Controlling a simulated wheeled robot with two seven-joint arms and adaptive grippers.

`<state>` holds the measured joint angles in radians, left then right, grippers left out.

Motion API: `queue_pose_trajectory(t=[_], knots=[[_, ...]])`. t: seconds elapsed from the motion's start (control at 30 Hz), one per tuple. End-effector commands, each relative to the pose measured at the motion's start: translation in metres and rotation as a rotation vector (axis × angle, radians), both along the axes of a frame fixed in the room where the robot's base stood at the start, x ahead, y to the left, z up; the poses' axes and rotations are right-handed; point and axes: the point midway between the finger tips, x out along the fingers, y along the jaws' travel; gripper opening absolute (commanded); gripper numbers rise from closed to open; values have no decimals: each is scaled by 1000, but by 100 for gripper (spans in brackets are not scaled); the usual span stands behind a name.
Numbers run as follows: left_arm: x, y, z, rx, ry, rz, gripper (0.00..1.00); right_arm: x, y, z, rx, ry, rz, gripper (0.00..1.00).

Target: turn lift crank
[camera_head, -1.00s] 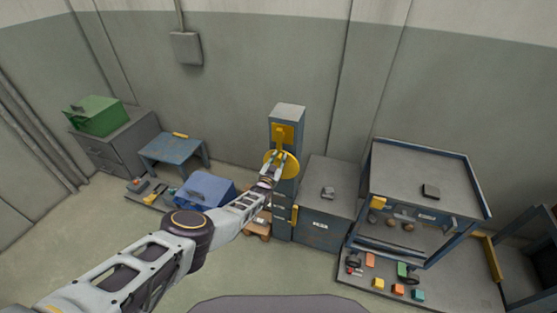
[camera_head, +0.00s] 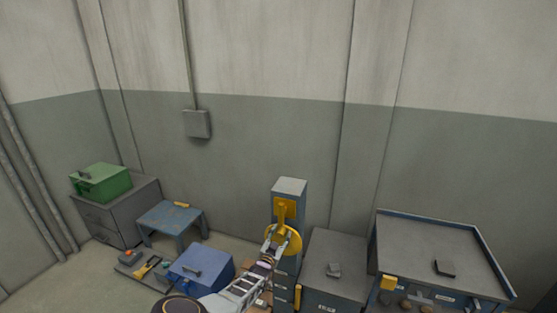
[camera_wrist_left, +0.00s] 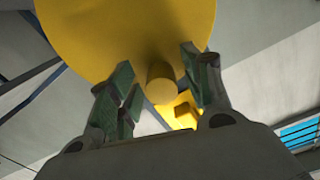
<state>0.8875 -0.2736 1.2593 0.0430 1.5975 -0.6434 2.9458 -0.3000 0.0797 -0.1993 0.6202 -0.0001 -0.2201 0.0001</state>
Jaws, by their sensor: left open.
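The lift crank is a yellow disc (camera_head: 292,240) on the front of a blue-grey lift column (camera_head: 289,187). In the left wrist view the disc (camera_wrist_left: 110,35) fills the top, with a round yellow knob (camera_wrist_left: 160,83) standing out from it. My left gripper (camera_head: 277,234) is at the disc's left side. In the left wrist view its open fingers (camera_wrist_left: 160,85) stand on either side of the knob, with gaps showing between fingers and knob. My right gripper is not in view.
A grey-topped cabinet (camera_head: 335,250) stands right of the column, and a blue-framed bench (camera_head: 435,235) farther right. A blue box (camera_head: 200,268), a blue stool (camera_head: 170,216) and a green box (camera_head: 101,182) on a grey cabinet (camera_head: 130,215) are at left.

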Motion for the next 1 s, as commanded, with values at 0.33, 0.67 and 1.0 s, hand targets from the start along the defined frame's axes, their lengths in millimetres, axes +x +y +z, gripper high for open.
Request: queue_pose_trajectory(t=[0.33,0.67,1.0], knots=[[-33,18,-68,355,-23,-83,49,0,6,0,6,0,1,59],[-98,50,-170,921,-99,-286,49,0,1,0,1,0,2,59],[-184,94,-272,1507,-257,-611,49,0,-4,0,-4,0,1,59]])
